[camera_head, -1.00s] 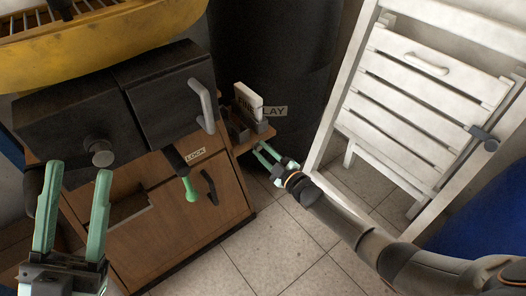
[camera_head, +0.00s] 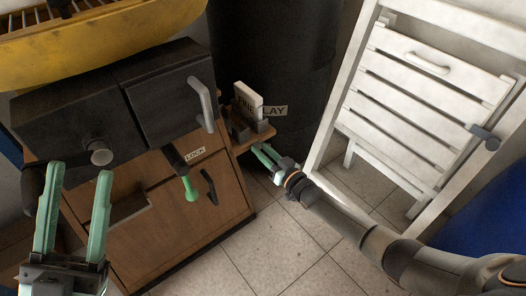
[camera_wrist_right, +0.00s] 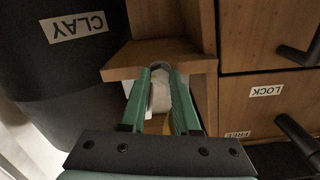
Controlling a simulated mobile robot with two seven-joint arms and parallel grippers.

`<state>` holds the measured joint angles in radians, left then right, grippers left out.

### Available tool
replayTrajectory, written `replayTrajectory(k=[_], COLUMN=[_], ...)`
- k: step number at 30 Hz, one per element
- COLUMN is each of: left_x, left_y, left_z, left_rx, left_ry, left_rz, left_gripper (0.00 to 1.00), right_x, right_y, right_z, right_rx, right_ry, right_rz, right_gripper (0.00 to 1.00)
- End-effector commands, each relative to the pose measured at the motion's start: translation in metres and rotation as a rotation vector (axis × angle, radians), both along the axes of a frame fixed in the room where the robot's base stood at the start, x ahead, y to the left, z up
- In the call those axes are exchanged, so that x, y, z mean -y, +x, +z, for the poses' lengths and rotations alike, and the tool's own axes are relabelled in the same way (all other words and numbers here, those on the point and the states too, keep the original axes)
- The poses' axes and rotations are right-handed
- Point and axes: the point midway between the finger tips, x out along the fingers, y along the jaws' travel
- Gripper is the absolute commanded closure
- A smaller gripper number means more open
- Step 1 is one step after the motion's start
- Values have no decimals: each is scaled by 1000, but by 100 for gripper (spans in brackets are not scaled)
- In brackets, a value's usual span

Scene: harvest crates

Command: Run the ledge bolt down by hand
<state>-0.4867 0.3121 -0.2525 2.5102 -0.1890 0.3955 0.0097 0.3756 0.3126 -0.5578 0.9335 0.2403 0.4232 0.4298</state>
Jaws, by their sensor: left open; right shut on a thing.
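The small wooden ledge (camera_head: 241,146) juts from the right side of the cabinet in the head view. In the right wrist view it fills the upper middle (camera_wrist_right: 130,61). A small pale grey rounded piece, apparently the ledge bolt (camera_wrist_right: 160,66), shows at the ledge's edge between the fingertips. My right gripper (camera_head: 262,152) is at the ledge from below and is shut on it; the fingertips also show in the right wrist view (camera_wrist_right: 161,77). The fingers hide most of the bolt. My left gripper (camera_head: 77,172) is open and empty in front of the cabinet.
On the ledge stands a white block marked FINE (camera_head: 247,101) in a dark holder. A dark bin marked CLAY (camera_head: 275,60) stands behind. The cabinet (camera_head: 190,235) has a green-tipped lever (camera_head: 190,190) by LOCK.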

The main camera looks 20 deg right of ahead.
Motion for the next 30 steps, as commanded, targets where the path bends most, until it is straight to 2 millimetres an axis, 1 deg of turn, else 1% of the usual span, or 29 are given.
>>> replayTrajectory(k=[1, 18, 24, 30], left_x=[0, 2, 2, 3], left_y=[0, 1, 1, 1], left_z=[-1, -13, -18, -20], left_rx=[-1, -4, -7, -8], left_ry=[1, 11, 16, 17], left_rz=[0, 3, 4, 6], left_gripper=[50, 50, 50, 50], right_x=[1, 0, 1, 1], right_y=[-3, -3, -3, -3], right_z=[-5, -5, -5, -5], right_rx=[-21, -203, -250, -283], right_ry=[38, 534, 663, 751], right_rz=[0, -1, -2, -3], right_gripper=[100, 100, 100, 100])
